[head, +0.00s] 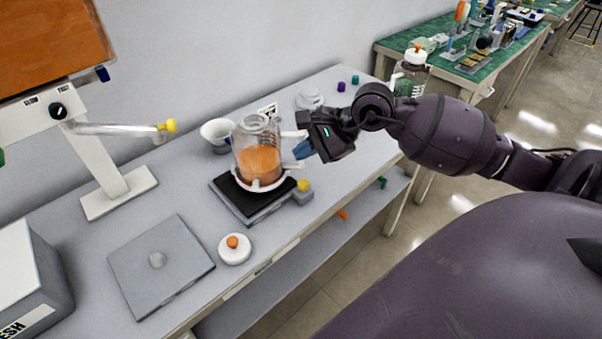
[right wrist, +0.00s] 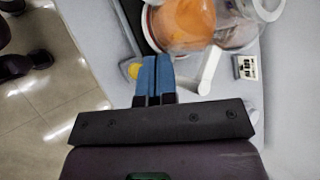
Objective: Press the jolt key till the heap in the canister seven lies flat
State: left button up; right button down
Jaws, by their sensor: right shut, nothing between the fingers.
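The clear canister (head: 256,140) stands upright on a black-topped base (head: 229,194). It holds orange grains (head: 259,161), whose top looks uneven, though glare and the glass blur it. The canister and orange grains (right wrist: 183,22) also show in the right wrist view. A yellow key (head: 303,185) sits on a small grey block at the base's right corner. It shows partly in the right wrist view (right wrist: 133,71), left of the fingertips. My right gripper (head: 299,150) is shut and empty, its blue fingers beside the canister and above the key, apart from it. My left gripper is out of view.
A white funnel (head: 217,132) stands behind the canister. A white lid with an orange knob (head: 234,249) and a grey plate (head: 160,265) lie in front. A stand with an orange hopper (head: 50,45) is at left. The table's front edge is close to the key.

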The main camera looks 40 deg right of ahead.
jog(key=b, duration=0.2)
send_over(304, 184)
notch_tip(304, 184, down, 5)
jog(key=shift+r, duration=0.1)
jog(key=shift+f, duration=0.5)
dwell(0.6)
dwell(0.5)
jog(key=shift+f, duration=0.15)
dwell(0.3)
jog(key=shift+f+b, duration=0.3)
